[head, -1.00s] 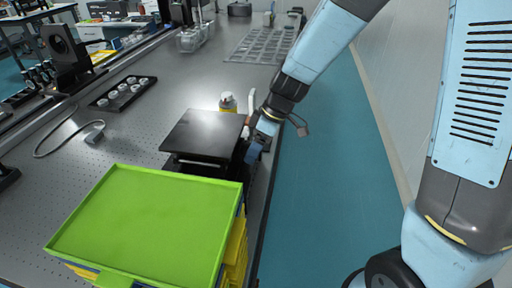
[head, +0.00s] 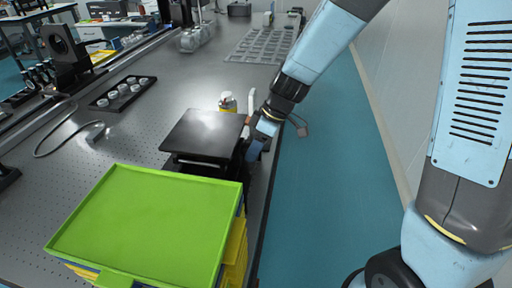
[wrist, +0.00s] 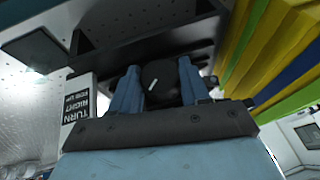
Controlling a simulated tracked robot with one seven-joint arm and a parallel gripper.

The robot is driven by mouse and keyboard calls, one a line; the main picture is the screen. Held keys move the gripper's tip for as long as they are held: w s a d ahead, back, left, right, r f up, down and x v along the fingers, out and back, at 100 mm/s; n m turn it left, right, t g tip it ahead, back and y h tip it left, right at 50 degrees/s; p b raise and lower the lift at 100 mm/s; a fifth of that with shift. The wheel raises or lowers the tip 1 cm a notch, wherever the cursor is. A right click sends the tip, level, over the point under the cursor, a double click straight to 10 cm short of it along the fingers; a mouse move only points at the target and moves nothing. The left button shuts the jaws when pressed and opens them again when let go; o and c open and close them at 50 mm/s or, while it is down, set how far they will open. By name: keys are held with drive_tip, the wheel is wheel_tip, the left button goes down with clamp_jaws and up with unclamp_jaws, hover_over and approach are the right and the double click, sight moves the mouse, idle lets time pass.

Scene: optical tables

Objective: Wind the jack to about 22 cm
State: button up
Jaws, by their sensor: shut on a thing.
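The jack (head: 203,134) stands on the perforated optical table, its flat dark top plate raised above its base. My gripper (head: 248,152) is at the jack's right side, low beside the table edge, and partly hidden by my own wrist in the head view. In the wrist view my gripper (wrist: 156,88) has its two blue fingers on either side of a round dark knob (wrist: 160,82) with a pale mark, and is shut on it. The jack's height cannot be read off.
A green tray (head: 150,222) on yellow bins stands close in front of the jack. A yellow-labelled bottle (head: 227,102) stands just behind it. A black tray of small round parts (head: 122,93) lies to the left. The floor at right is clear.

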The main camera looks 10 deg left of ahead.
drive_tip(key=g, duration=0.2)
drive_tip(key=m+g, duration=0.1)
drive_tip(key=g, duration=0.1)
drive_tip(key=shift+w+f+y, duration=0.15)
drive_tip(key=shift+w+y, duration=0.15)
drive_tip(key=shift+w, duration=0.05)
drive_tip(key=g, duration=0.3)
drive_tip(key=shift+w+f+m+g+y, duration=0.15)
drive_tip(key=shift+m+g+y, duration=0.15)
drive_tip(key=shift+m+y, duration=0.1)
drive_tip(key=g, duration=0.1)
drive_tip(key=g+y, duration=0.1)
drive_tip(key=g, duration=0.1)
drive_tip(key=shift+w+f+m, duration=0.1)
drive_tip(key=shift+f+m, duration=0.1)
drive_tip(key=shift+m, duration=0.2)
drive_tip(key=shift+f+m+g+y, duration=0.15)
drive_tip(key=shift+m+g+y, duration=0.45)
drive_tip(key=shift+g, duration=1)
drive_tip(key=o, duration=1.1)
drive_tip(key=shift+c, duration=0.2)
